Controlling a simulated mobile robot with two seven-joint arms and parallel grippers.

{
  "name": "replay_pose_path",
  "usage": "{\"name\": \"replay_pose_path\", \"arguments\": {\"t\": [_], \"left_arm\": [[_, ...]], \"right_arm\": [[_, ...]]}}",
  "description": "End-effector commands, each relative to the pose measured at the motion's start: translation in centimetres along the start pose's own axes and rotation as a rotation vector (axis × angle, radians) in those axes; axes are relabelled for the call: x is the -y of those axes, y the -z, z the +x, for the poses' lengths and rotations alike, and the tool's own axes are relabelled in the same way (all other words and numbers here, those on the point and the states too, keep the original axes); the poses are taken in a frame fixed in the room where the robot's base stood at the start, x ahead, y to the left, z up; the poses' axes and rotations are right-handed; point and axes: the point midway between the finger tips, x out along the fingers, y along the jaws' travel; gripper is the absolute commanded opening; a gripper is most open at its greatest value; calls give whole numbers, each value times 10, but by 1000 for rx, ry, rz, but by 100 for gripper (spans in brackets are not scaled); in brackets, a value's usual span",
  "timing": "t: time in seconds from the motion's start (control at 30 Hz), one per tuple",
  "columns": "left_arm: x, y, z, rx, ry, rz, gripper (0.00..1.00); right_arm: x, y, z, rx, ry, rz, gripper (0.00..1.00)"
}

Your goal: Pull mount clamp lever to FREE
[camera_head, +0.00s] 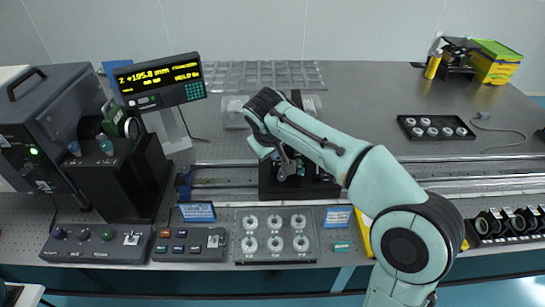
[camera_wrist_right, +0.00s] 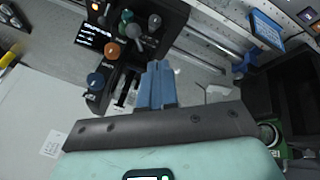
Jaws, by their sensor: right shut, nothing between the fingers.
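A black mount (camera_head: 312,187) stands on the rail near the middle of the head view, partly hidden by my right arm. In the right wrist view the black mount (camera_wrist_right: 165,18) carries orange, blue, green and grey round knobs and small white lettering, too small to read. A grey knob on a stem (camera_wrist_right: 135,32) stands out from its face; I cannot tell for sure whether it is the clamp lever or which position it is in. My right gripper (camera_wrist_right: 156,72) is shut and empty, its blue fingers just in front of the mount.
A tray of round lenses (camera_head: 276,257) and a control box with buttons (camera_head: 190,257) lie in front of the rail. A dark instrument (camera_head: 110,170) stands at the left, with a yellow-digit display (camera_head: 160,80) behind.

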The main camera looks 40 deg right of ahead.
Motion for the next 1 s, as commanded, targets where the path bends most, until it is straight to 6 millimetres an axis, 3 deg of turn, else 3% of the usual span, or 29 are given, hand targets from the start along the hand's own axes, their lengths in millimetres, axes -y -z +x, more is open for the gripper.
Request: {"name": "replay_pose_path", "arguments": {"t": [0.1,0.3,1.0], "left_arm": [[-2,1,-2,-1,-1,1,37],[-2,2,-4,-2,-1,1,37],[-2,2,-4,-2,-1,1,37]], "right_arm": [[0,1,-21,-5,2,-1,0],[-1,-1,-36,-1,1,-1,0],[-1,-1,-37,-1,1,-1,0]]}}
